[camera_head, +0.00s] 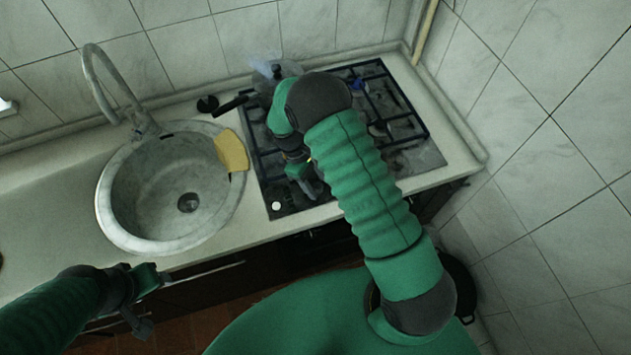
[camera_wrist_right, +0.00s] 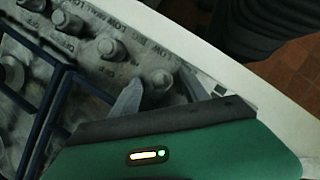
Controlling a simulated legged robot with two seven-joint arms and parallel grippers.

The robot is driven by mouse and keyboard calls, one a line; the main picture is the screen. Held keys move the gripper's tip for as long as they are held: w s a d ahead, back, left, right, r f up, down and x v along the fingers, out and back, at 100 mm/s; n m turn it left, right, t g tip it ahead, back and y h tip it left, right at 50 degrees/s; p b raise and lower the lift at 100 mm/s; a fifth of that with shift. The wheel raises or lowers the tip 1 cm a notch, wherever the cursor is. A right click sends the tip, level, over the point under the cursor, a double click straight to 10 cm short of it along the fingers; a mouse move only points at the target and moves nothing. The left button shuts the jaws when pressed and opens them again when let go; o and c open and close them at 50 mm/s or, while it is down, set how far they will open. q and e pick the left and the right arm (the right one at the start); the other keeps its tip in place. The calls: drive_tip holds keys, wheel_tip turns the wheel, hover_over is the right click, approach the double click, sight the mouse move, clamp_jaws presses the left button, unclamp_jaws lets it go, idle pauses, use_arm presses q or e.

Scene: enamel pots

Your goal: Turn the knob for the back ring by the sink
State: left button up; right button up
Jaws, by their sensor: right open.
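The gas stove (camera_head: 420,158) stands right of the sink (camera_head: 150,195). A pale round knob (camera_head: 276,206) shows on its front left corner. In the right wrist view a row of knobs runs along the panel: one far knob (camera_wrist_right: 65,22), a middle knob (camera_wrist_right: 110,48) and the nearest knob (camera_wrist_right: 157,82). My right gripper (camera_head: 308,186) is open, low over the stove's front. My left gripper (camera_head: 143,298) looks open and empty, in front of the counter. My right arm hides much of the stove.
A pot (camera_head: 262,82) with a dark handle (camera_head: 230,106) stands at the back left of the stove, with a pale haze above it. Blue-black grates (camera_head: 380,100) cover the rings. A yellow cloth (camera_head: 232,150) lies on the sink rim. Tiled walls close the back and right.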

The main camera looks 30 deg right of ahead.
drive_tip(key=shift+r, duration=0.1)
drive_tip(key=b+v, duration=0.2)
drive_tip(key=v, duration=1.4)
drive_tip(key=shift+w+a+r, duration=0.15)
drive_tip(key=shift+w+r, duration=0.1)
drive_tip(key=s+a+m+t+y, duration=0.1)
drive_tip(key=s+a+m+t, duration=0.1)
drive_tip(key=s, duration=0.5)
drive_tip(key=s+a+f+m+t+y, duration=0.1)
drive_tip(key=s+m+t, duration=0.3)
drive_tip(key=s, duration=0.4)
drive_tip(key=shift+s+a+b, duration=0.3)
drive_tip(key=shift+a+b, duration=0.05)
drive_tip(key=shift+a, duration=0.1)
drive_tip(key=shift+s, duration=0.15)
